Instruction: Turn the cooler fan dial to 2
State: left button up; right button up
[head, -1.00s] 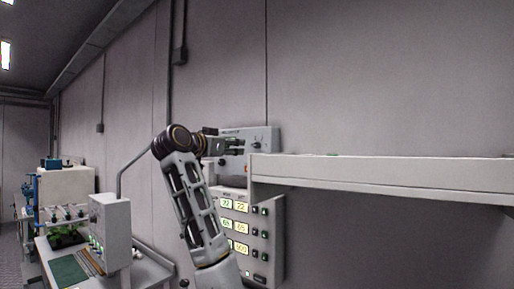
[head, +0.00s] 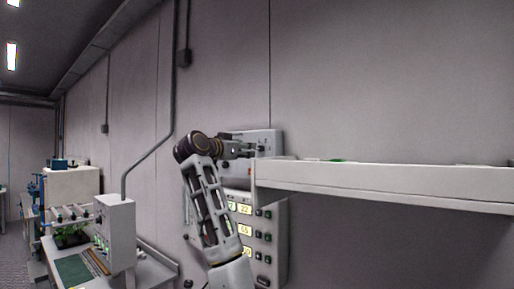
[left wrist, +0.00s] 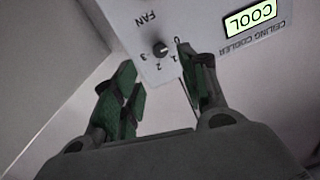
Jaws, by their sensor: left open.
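The ceiling cooler control box (head: 267,137) is a grey box on the wall above the left end of the shelf. In the left wrist view its face (left wrist: 200,20) appears upside down, with a lit COOL display (left wrist: 250,18) and the word FAN. The small dark fan dial (left wrist: 160,48) has the marks 0, 1, 2 and 3 around it. I cannot clearly tell which mark its pointer faces. My left gripper (head: 262,149) is at the box front. In the wrist view its open green-padded fingers (left wrist: 156,58) stand on either side of the dial, with no clear contact.
A white shelf (head: 390,178) runs to the right, just below the box. A panel with lit number displays and switches (head: 262,222) hangs under it, partly behind my left arm. A bench with equipment (head: 78,265) stands at the left.

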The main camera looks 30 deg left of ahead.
aim_at(260, 149)
pick_arm(q)
jog(key=w+p, duration=0.2)
jog(key=w, duration=0.5)
jog(key=shift+w+r+p, duration=0.1)
jog(key=shift+w+p, duration=0.3)
jog(key=shift+w, duration=0.6)
grip_shut()
